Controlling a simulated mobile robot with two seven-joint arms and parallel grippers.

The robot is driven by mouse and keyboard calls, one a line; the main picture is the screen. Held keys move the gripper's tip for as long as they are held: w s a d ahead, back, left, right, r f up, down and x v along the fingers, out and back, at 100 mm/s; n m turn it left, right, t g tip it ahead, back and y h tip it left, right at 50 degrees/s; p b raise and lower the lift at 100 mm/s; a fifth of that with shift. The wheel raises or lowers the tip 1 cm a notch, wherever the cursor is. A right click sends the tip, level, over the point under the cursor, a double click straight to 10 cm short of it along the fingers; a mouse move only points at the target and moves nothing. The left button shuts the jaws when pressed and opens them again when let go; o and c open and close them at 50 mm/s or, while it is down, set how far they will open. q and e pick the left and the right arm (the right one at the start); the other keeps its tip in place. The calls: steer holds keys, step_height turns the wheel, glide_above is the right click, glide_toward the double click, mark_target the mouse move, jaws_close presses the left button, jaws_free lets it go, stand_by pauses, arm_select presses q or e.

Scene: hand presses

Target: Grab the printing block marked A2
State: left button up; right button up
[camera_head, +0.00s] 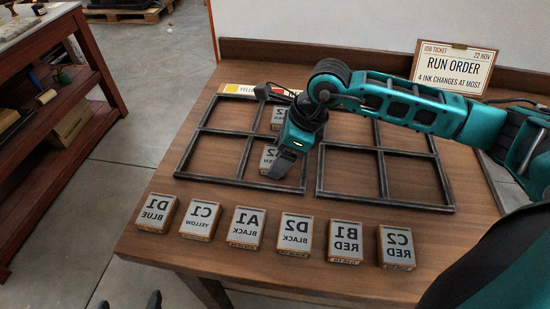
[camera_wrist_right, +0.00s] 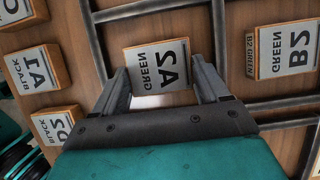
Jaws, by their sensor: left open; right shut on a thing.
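The A2 printing block, labelled GREEN, lies between the two fingers of my right gripper (camera_wrist_right: 165,88) in the right wrist view; the block's label (camera_wrist_right: 158,65) faces the camera. In the head view the block (camera_head: 268,157) shows in the near part of the left metal frame, partly covered by my right gripper (camera_head: 285,168). The right fingers are shut on its sides. Whether it is raised off the table I cannot tell. Only the dark tips of my left gripper (camera_head: 129,303) show at the bottom edge in the head view, apart and empty.
The B2 block (camera_wrist_right: 288,52) sits in the neighbouring compartment. A front row holds several blocks, including D1 (camera_head: 157,213), A1 (camera_head: 245,228) and C2 (camera_head: 396,247). The left frame (camera_head: 183,160) and right frame (camera_head: 385,205) have raised bars. A run order ticket (camera_head: 453,66) stands at the back.

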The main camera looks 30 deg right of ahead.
steer(key=c, duration=0.4)
steer(key=shift+r, duration=0.1)
